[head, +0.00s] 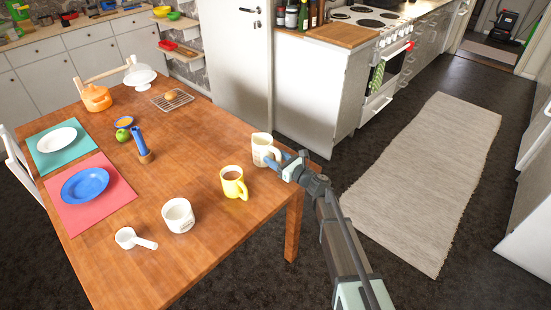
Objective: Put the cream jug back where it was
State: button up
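A cream-coloured jug (261,147) is upright at the right edge of the wooden table (190,130), with its handle toward the right. Whether it rests on the table or is just above it is not clear. My gripper (279,159) reaches in from the right with its fingers at the jug's handle side. The fingers overlap the handle in the picture, so I cannot tell whether they are closed on it. A yellow mug (232,187) with brown contents stands just in front and left of the jug. A pale printed cup (178,218) stands further left.
A white long-handled cup (126,238) lies near the front. A blue upright item (138,140), a green apple (122,135), an orange pot (96,98) and a wire rack (173,99) stand further back. Plates on mats fill the left side. Table between them is clear.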

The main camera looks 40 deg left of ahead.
jog(key=shift+r, duration=0.15)
jog(key=d, duration=1.1)
jog(key=shift+d, duration=0.5)
